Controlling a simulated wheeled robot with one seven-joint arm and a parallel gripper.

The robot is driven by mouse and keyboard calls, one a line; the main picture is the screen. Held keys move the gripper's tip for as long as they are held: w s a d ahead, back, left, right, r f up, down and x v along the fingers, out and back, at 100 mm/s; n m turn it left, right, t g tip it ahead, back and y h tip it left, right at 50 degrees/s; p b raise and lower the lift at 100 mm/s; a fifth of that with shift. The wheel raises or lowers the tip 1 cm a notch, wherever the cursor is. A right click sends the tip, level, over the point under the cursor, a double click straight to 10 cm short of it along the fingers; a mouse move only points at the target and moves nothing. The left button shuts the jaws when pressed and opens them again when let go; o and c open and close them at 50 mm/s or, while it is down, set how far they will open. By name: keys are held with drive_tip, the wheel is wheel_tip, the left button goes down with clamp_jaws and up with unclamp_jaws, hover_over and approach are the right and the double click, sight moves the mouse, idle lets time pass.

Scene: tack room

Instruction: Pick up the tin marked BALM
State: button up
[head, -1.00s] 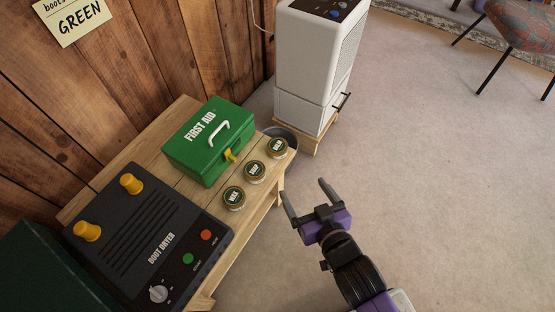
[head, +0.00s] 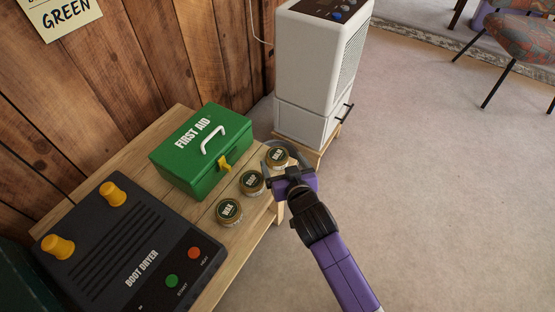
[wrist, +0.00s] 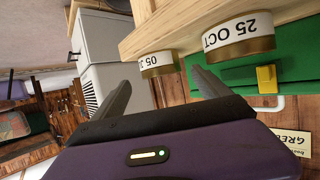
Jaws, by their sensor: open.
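Three small round tins with dark lids stand in a row on the wooden bench's right edge. The farthest tin (head: 277,155) seems to be the one marked BALM, though its lettering is small. The middle tin (head: 252,183) is hard to read, and the nearest tin (head: 229,211) appears to read WAX. My gripper (head: 284,164) is open at the far tin, with its fingers to either side of it in the picture. In the wrist view, this tin (wrist: 158,64) shows a "05 J…" side label just beyond the open fingers; the neighbouring tin (wrist: 240,40) reads "25 OCT".
A green first aid box (head: 201,150) with a yellow latch stands behind the tins. A boot dryer (head: 125,245) fills the near bench. A white appliance (head: 315,65) stands beyond the far end. Carpet to the right is clear.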

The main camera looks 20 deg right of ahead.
sight(278, 156)
drive_tip(key=b+x, duration=0.2)
drive_tip(key=x, duration=0.3)
drive_tip(key=shift+w+a, duration=0.1)
drive_tip(key=c, duration=1.4)
drive_tip(key=shift+c, duration=1.1)
drive_tip(key=shift+r, duration=0.15)
